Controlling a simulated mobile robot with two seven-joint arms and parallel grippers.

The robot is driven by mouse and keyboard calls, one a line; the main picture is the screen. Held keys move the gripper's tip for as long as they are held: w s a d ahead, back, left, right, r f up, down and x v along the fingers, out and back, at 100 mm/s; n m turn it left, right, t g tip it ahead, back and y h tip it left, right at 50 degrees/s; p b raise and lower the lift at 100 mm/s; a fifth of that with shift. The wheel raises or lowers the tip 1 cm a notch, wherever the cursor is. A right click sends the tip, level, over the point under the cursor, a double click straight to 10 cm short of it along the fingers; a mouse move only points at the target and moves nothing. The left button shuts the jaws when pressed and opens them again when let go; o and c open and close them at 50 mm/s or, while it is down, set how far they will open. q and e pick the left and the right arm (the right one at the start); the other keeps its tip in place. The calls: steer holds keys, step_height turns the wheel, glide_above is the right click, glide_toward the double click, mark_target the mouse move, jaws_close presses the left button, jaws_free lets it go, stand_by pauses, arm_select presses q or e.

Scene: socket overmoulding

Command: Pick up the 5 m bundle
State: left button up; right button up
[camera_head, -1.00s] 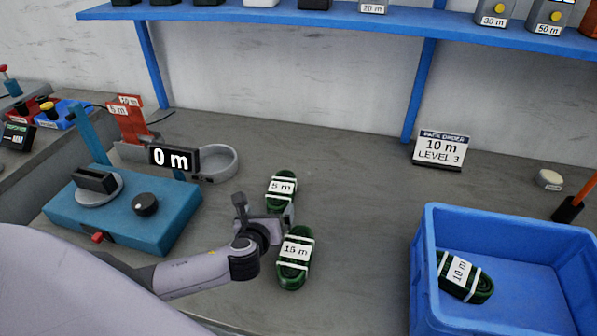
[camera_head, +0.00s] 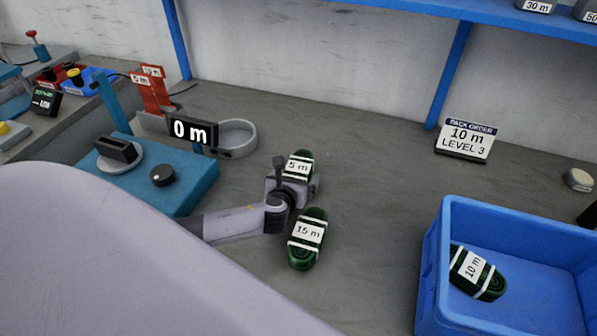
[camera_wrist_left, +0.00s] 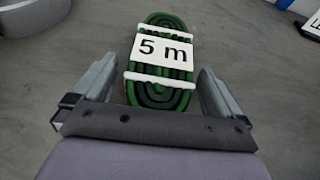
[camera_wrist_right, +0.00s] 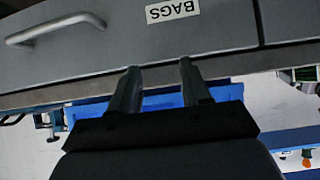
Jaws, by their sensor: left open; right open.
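The 5 m bundle (camera_head: 301,163) is a coil of green cable with white bands and a white label, lying on the grey bench. In the head view my left gripper (camera_head: 297,180) is over its near end and hides part of it. In the left wrist view the 5 m bundle (camera_wrist_left: 160,75) lies ahead, with its near end between the open fingers of my left gripper (camera_wrist_left: 158,98). The fingers stand apart from it on both sides. My right gripper (camera_wrist_right: 157,85) is open and empty in front of a grey drawer marked BAGS (camera_wrist_right: 180,30).
The 15 m bundle (camera_head: 307,250) lies just in front of my left gripper. A blue crate (camera_head: 432,265) at right holds the 10 m bundle (camera_head: 472,265). A teal measuring machine (camera_head: 190,180) and grey ring dish (camera_head: 238,140) stand left. The bench between bundles and order sign (camera_head: 466,140) is clear.

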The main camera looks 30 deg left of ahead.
arm_select(q)
steer(key=shift+w+f, duration=0.15)
steer(key=shift+w, duration=0.2)
steer(key=c, duration=1.1)
steer(key=shift+a, duration=0.1)
